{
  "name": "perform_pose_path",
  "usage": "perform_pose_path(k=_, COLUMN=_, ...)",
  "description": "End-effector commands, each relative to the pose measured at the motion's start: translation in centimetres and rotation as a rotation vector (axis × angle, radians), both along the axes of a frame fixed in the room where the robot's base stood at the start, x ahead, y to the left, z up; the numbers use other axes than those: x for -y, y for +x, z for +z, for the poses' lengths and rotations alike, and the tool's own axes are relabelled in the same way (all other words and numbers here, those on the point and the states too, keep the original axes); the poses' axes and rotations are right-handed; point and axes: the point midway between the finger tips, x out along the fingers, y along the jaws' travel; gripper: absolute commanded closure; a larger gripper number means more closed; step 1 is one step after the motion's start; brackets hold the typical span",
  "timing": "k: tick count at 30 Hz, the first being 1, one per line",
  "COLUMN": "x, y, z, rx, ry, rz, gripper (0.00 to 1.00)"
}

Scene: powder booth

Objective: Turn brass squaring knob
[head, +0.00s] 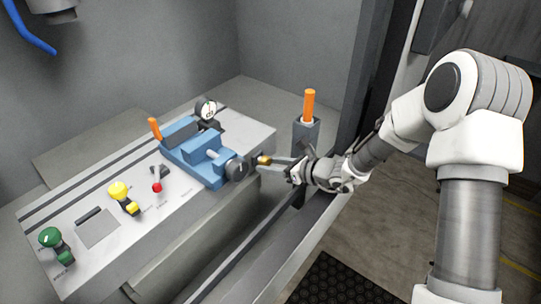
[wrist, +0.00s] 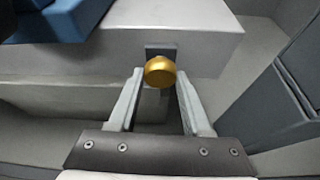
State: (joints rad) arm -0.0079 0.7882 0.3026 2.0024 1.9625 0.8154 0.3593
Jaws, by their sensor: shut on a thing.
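The brass squaring knob (wrist: 160,72) is round and gold. It sticks out in front of a small dark square plate on the front face of the light grey block. In the head view the brass knob (head: 264,160) shows small, just right of the dark round handwheel. My gripper (wrist: 160,78) is shut on the knob, one finger on each side at its tips. In the head view my gripper (head: 272,162) reaches in from the right. The finger contact is too small to make out there.
The blue vise (head: 190,150) with its dark handwheel (head: 238,170) stands close left of my gripper. A dial gauge (head: 206,108), a yellow knob (head: 118,191) and a green knob (head: 50,238) are on the panel. A grey holder (head: 306,134) with an orange handle stands behind my gripper.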

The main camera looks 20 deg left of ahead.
Motion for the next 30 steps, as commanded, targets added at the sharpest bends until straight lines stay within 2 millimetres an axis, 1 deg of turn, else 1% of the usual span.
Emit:
perform_pose_path(k=1, x=0.09, y=0.07, z=0.58, rx=-0.044, ry=0.018, rz=-0.001, gripper=1.00)
perform_pose_path(k=9, x=0.08, y=0.11, z=0.37, rx=-0.254, ry=0.106, rz=-0.001, gripper=1.00)
perform_pose_path(k=15, x=0.07, y=0.16, z=0.24, rx=-0.368, ry=0.154, rz=-0.001, gripper=1.00)
perform_pose_path(k=22, x=0.10, y=0.21, z=0.08, rx=-0.445, ry=0.186, rz=-0.002, gripper=1.00)
perform_pose_path(k=30, x=0.08, y=0.17, z=-0.04, rx=-0.472, ry=0.196, rz=-0.001, gripper=1.00)
